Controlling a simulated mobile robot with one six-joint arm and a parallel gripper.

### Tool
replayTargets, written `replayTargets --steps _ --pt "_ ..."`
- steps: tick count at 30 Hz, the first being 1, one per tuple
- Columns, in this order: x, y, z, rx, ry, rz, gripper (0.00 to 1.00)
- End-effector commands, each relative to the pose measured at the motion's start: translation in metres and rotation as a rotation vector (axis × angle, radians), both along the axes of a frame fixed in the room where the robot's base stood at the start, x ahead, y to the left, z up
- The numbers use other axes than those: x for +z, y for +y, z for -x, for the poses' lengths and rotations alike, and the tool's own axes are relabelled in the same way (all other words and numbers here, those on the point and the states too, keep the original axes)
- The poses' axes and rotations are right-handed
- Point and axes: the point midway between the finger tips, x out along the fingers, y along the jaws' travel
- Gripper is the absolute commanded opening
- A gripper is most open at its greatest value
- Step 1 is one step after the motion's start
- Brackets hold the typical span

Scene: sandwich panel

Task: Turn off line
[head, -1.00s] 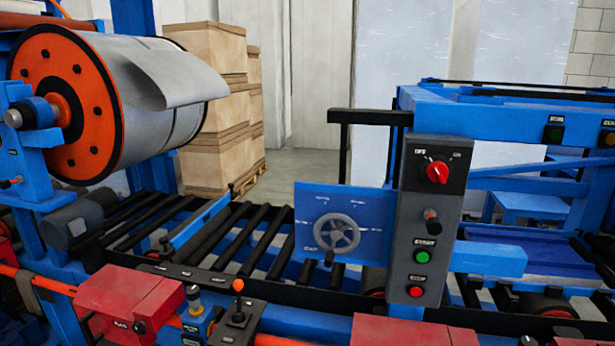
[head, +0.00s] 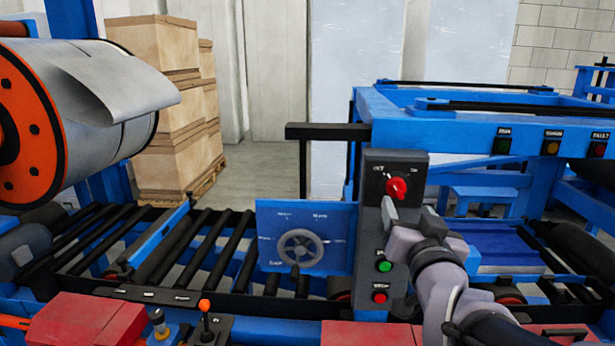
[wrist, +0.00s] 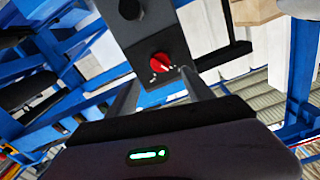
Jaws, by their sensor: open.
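A grey control box (head: 374,225) stands in the middle of the head view. Its red rotary switch (head: 397,188) sits near the top, with small printed marks above it. A green button (head: 384,266) and a red button (head: 380,297) sit lower on the box. My gripper (head: 408,213) is open in front of the box, just below the switch. In the wrist view, the red switch (wrist: 162,63) appears between and beyond the two open fingertips (wrist: 158,82). I cannot tell whether they touch it. My gripper hides the box's middle, including the black knob.
A blue panel with a handwheel (head: 301,249) stands left of the box. A roller conveyor (head: 190,248) and a large metal coil (head: 100,115) lie further left. A blue frame (head: 470,135) with several lamps is on the right. Stacked boxes (head: 165,90) stand behind.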

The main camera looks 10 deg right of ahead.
Motion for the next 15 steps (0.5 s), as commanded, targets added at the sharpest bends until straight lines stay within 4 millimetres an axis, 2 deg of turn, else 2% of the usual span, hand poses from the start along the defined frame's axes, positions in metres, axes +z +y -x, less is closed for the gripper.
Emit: replayTargets --steps 3,6,10,15 --pt "-0.006 -0.009 -0.034 0.001 0.005 -0.001 0.6" --pt "-0.005 -0.016 -0.057 0.001 0.003 0.0 0.6" --pt "-0.004 -0.022 -0.076 0.001 0.003 0.0 0.6" --pt "-0.004 -0.024 -0.085 0.0 0.002 0.0 0.6"
